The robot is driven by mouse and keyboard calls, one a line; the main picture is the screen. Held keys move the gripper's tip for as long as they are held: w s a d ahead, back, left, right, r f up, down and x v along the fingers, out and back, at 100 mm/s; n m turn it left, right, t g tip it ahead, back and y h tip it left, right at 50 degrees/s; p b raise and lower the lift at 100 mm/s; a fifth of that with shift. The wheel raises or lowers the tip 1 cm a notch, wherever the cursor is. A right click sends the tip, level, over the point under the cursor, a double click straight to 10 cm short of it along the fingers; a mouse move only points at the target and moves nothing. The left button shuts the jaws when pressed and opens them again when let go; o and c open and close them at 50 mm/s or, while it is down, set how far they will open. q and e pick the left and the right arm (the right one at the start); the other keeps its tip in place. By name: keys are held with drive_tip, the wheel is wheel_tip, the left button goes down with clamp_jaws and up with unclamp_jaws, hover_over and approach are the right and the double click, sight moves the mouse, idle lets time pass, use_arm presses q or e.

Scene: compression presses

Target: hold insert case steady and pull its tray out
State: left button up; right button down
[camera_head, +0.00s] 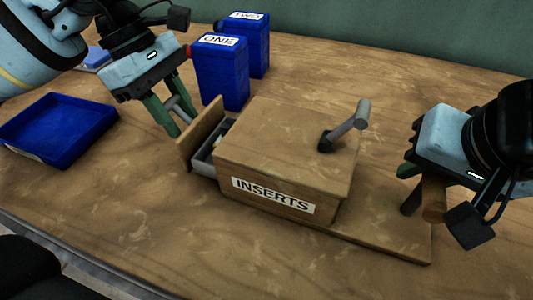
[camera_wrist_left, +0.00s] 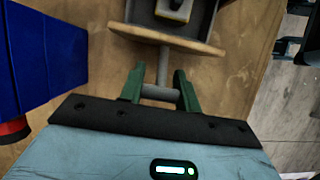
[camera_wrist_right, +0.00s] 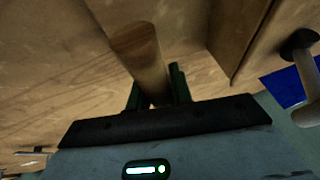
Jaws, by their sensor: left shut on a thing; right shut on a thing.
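The wooden insert case (camera_head: 275,145), labelled INSERTS, sits mid-table on a base board. Its grey tray (camera_head: 203,162) with a wooden front panel (camera_head: 199,135) is partly out at the left end. My left gripper (camera_head: 175,118) is shut on the tray's grey handle bar; in the left wrist view the bar (camera_wrist_left: 160,92) lies between the green fingers (camera_wrist_left: 158,86). My right gripper (camera_head: 420,195) is shut on the wooden post (camera_head: 433,202) at the board's right end. The post (camera_wrist_right: 140,52) also shows in the right wrist view. Most of the tray's inside is hidden.
Blue bins labelled ONE (camera_head: 221,75) and TWO (camera_head: 252,45) stand behind the case. An empty blue tray (camera_head: 58,130) lies at the left. A grey lever (camera_head: 352,122) sticks up from the case top. The table in front is clear.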

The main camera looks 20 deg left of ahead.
use_arm(q)
drive_tip(key=shift+w+a, duration=0.15)
drive_tip(key=shift+a, duration=1.85)
drive_tip(key=shift+w+a, duration=0.1)
drive_tip(key=shift+a, duration=1.9)
drive_tip(key=o, duration=1.2)
drive_tip(key=shift+c, duration=0.2)
drive_tip(key=v, duration=1.2)
drive_tip(key=shift+d, duration=0.1)
use_arm(e)
drive_tip(key=c, duration=1.2)
unclamp_jaws()
drive_tip(key=shift+o, duration=0.2)
